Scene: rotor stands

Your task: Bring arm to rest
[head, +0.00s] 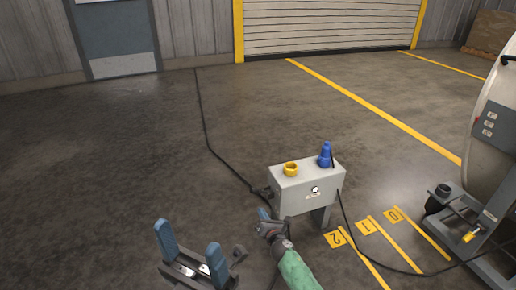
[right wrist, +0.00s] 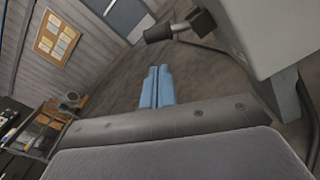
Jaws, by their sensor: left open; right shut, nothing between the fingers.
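My left gripper (head: 191,245) is at the lower left of the head view. Its two blue fingers stand wide apart with nothing between them. My right gripper (head: 263,215) is just left of the grey box (head: 303,193), low by its side; its green arm link comes up from the bottom. In the right wrist view the blue fingers of my right gripper (right wrist: 157,75) lie side by side, shut, with nothing in them. The grey box (right wrist: 262,30) shows at the upper right there, apart from the fingers. I cannot tell the exact gap between them.
A yellow socket (head: 291,169) and a blue plug (head: 325,155) are on the box top. A black cable (head: 207,130) runs over the floor to the box. A wheeled machine (head: 490,130) stands at right. Floor at left is clear. A shelf (right wrist: 38,130) shows in the right wrist view.

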